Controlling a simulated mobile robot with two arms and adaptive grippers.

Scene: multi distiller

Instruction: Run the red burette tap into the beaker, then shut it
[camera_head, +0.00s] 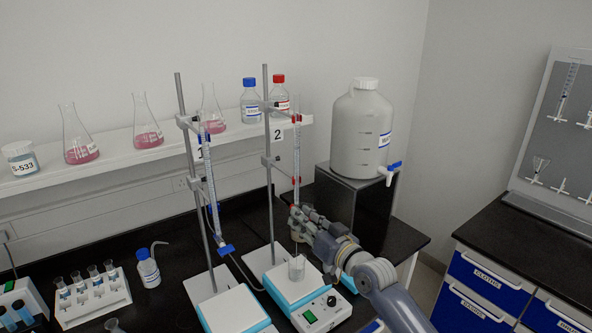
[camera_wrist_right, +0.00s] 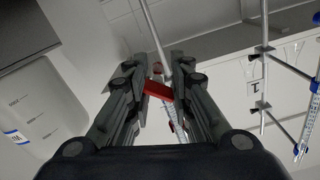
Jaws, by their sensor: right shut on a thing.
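The red-marked burette (camera_head: 297,150) hangs upright on the stand labelled 2. Its red tap (camera_wrist_right: 160,91) lies between the fingers of my right gripper (camera_wrist_right: 158,74) in the right wrist view. In the head view the right gripper (camera_head: 299,215) comes in from the lower right and hides most of the tap. The gripper is shut on the red tap. A clear glass beaker (camera_head: 296,268) stands on the white stirrer plate below the gripper. Whether liquid is running or is in the beaker is too small to tell. My left gripper is not in view.
A blue-tapped burette (camera_head: 209,165) on stand 1 is close on the left. A large white carboy (camera_head: 361,132) on a black box (camera_head: 348,205) stands behind right. A test tube rack (camera_head: 92,292) and wash bottle (camera_head: 148,268) are at left.

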